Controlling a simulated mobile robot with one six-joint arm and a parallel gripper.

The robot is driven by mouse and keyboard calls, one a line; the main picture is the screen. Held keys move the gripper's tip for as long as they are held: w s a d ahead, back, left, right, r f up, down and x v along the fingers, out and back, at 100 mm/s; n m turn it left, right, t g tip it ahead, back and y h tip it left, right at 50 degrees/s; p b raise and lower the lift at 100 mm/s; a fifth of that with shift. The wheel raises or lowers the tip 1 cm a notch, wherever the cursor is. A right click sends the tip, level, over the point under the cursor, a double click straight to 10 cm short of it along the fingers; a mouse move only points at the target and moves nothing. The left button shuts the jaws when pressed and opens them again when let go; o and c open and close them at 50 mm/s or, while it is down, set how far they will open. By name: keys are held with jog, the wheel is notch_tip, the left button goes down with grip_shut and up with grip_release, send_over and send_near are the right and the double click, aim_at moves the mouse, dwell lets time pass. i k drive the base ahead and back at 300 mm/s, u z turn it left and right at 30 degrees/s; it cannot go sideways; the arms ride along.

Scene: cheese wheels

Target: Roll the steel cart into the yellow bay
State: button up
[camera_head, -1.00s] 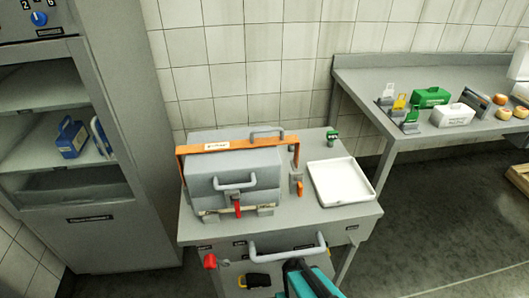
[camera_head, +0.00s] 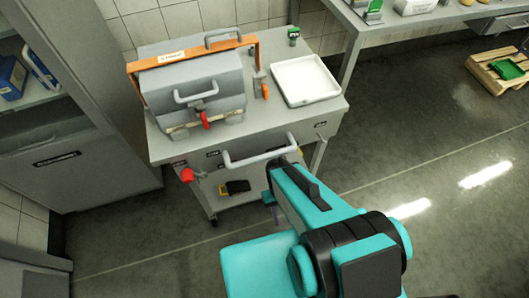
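The steel cart (camera_head: 240,147) stands in the left middle of the head view, with a grey-lidded machine (camera_head: 195,90) and a white tray (camera_head: 306,80) on top. Its grey push handle (camera_head: 258,156) sticks out along the near side. A red knob (camera_head: 187,175) is at the front left, and a caster shows below. My teal and black arm reaches from the lower right to the right end of the handle. My gripper's fingers are hidden by the arm, so I cannot tell whether they touch or hold the handle. No yellow bay is visible.
A grey cabinet (camera_head: 100,160) stands close left of the cart. A steel table (camera_head: 420,22) is behind at the right. A wooden pallet (camera_head: 485,72) with a green item lies at the far right. The floor (camera_head: 420,140) right of the cart is open.

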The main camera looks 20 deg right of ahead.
aim_at(239, 147)
jog(key=z, duration=0.05)
jog(key=k, duration=1.95)
jog(key=u, duration=0.9)
jog(key=i, duration=1)
